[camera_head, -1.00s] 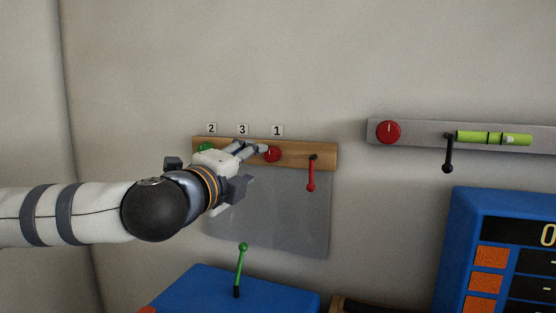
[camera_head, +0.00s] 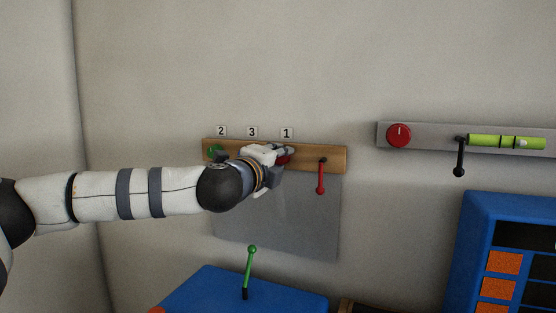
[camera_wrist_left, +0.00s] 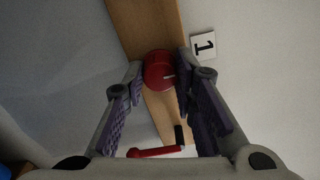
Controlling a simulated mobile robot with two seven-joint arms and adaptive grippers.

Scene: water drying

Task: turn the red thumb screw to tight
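A round red knob (camera_wrist_left: 158,70) with a pale line on its face is mounted on a wooden board (camera_wrist_left: 150,20) beside the label 1. In the head view a little of the red knob (camera_head: 283,160) shows behind my left gripper (camera_head: 286,152). In the wrist view my left gripper (camera_wrist_left: 160,72) is open, with one finger on each side of the knob. The fingertips are close to its sides; I cannot tell whether they touch. Another red knob (camera_head: 399,135) with a white mark sits on a grey bar at the right. My right gripper is not in view.
A green knob (camera_head: 215,151) and a red lever (camera_head: 321,177) are on the wooden board. A grey translucent sheet (camera_head: 310,215) hangs below it. A black lever (camera_head: 459,157) and green level tube (camera_head: 505,141) are at the right. A blue box (camera_head: 215,290) with a green lever (camera_head: 250,268) stands below.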

